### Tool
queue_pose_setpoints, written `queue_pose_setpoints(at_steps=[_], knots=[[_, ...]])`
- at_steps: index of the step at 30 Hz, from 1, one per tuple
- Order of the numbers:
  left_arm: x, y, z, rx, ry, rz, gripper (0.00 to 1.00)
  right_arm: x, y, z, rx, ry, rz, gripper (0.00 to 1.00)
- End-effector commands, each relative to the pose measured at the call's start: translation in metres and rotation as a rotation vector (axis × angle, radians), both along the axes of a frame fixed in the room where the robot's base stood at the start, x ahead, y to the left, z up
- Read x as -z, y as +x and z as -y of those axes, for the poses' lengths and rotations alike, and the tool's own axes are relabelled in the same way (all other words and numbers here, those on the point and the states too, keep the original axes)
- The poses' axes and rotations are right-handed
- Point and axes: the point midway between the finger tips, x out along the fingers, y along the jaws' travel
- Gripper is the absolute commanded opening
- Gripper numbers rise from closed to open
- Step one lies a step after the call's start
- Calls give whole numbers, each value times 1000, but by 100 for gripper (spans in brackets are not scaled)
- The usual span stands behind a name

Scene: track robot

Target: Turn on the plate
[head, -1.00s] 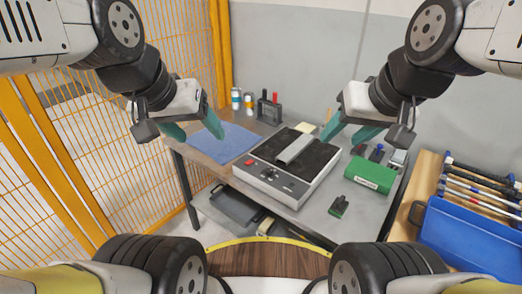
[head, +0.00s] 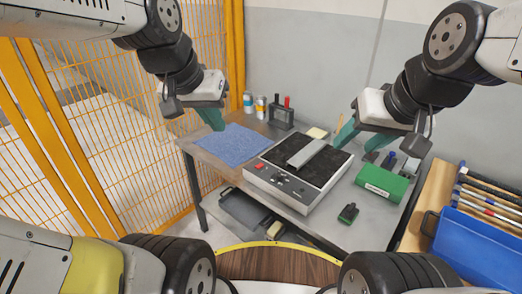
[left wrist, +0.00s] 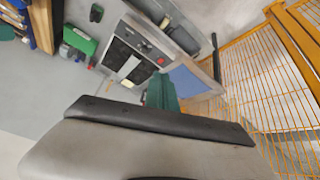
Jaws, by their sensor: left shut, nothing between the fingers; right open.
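The plate (head: 300,200) is a light grey box with a black speckled top and a front panel. The panel carries a red button (head: 261,167) and a dark knob. A grey metal bar (head: 306,153) lies across the top. The plate also shows in the left wrist view (left wrist: 127,72). My left gripper (head: 214,121) is shut and empty, above the back of the blue cloth, left of the plate and apart from it. Its teal fingers also show in the left wrist view (left wrist: 162,93). My right gripper (head: 357,136) is open and empty, above the plate's back right side.
A blue cloth (head: 230,146) lies left of the plate on the grey table. A green box (head: 382,184) and a small dark green item (head: 348,213) lie to the right. Cans and a tool holder (head: 281,116) stand behind. An orange mesh fence (head: 140,110) rises at the left.

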Motion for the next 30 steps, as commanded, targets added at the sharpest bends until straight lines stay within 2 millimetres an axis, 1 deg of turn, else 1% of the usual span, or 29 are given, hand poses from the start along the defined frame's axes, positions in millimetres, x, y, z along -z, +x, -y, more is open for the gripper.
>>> queue_pose_setpoints(at_steps=[1,5,6,8,9,14,18,21,24,27,30], knots=[[3,16,1,22,16,-19,0,0,0,0,0,0,0,50],[10,57,4,87,59,-52,0,0,0,0,0,0,0,50],[14,70,6,107,72,-61,0,0,0,0,0,0,0,50],[21,89,8,138,88,-75,0,0,0,0,0,0,0,50],[26,101,10,159,99,-85,0,0,0,0,0,0,0,50],[55,151,17,244,139,-123,0,0,0,0,0,0,0,50],[89,191,24,319,166,-156,0,0,0,0,0,0,0,50],[116,215,29,369,182,-179,0,0,0,0,0,0,0,50],[141,234,34,412,194,-195,0,0,0,0,0,0,0,50],[161,247,38,444,203,-207,0,0,0,0,0,0,0,50],[173,255,40,465,208,-214,0,0,0,0,0,0,0,50]])
